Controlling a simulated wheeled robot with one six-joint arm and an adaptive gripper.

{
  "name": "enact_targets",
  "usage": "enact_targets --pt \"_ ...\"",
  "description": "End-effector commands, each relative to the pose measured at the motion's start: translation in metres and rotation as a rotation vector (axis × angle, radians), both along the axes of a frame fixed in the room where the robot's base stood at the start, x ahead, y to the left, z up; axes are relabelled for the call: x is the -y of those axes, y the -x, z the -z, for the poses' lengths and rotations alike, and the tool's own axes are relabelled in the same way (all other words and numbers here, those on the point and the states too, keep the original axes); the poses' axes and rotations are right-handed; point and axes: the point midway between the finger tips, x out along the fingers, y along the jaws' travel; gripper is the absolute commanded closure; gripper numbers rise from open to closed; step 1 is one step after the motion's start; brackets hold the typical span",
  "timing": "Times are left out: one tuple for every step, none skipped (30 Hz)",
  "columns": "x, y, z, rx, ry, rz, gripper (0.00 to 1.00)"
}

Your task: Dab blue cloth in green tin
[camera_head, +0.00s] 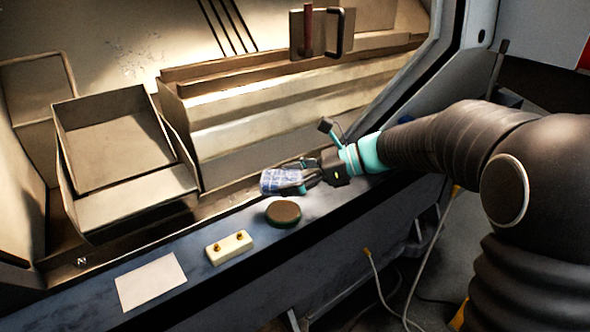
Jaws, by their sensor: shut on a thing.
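The blue cloth (283,181) is a bunched, pale blue patterned piece at the end of my gripper (292,178). My gripper is shut on it and holds it just behind the round tin. The tin (283,213) is low and round, with a dark brown top face and a thin greenish side. It sits on the dark ledge. The cloth appears a little above and beyond the tin, apart from it in the picture. I cannot tell its exact height over the ledge. The fingertips are partly hidden by the cloth.
A cream block with two brass knobs (229,247) and a white card (150,282) lie on the ledge (205,280) left of the tin. Behind stand an open metal box (125,150) and a stepped metal cover (270,115) with a black handle (341,32). Cables hang below the ledge.

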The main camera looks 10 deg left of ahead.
Motion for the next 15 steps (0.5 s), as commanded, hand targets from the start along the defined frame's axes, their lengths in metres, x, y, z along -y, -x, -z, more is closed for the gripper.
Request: enact_targets --pt "0.0 0.0 0.003 0.0 0.0 0.0 0.66" --pt "0.0 0.0 0.004 0.0 0.0 0.0 0.66" --pt "0.0 0.0 0.007 0.0 0.0 0.0 0.66" --pt "0.0 0.0 0.009 0.0 0.0 0.001 0.66" --pt "0.0 0.0 0.011 -0.001 0.0 0.001 0.66" --pt "0.001 0.0 0.014 -0.001 0.0 0.001 0.66" --pt "0.001 0.0 0.017 0.0 0.0 0.002 0.66" --pt "0.001 0.0 0.019 0.0 0.0 0.002 0.66" --pt "0.001 -0.001 0.023 0.0 0.0 0.002 0.66" --pt "0.001 -0.001 0.026 0.0 0.0 0.002 0.66" --pt "0.001 -0.001 0.029 0.0 0.0 0.002 0.66" --pt "0.001 -0.001 0.034 0.0 0.0 0.002 0.66" --pt "0.001 -0.001 0.037 -0.001 0.0 0.003 0.66" --pt "0.001 -0.001 0.04 -0.001 0.0 0.004 0.66" --pt "0.002 -0.001 0.044 -0.001 0.0 0.004 0.66"
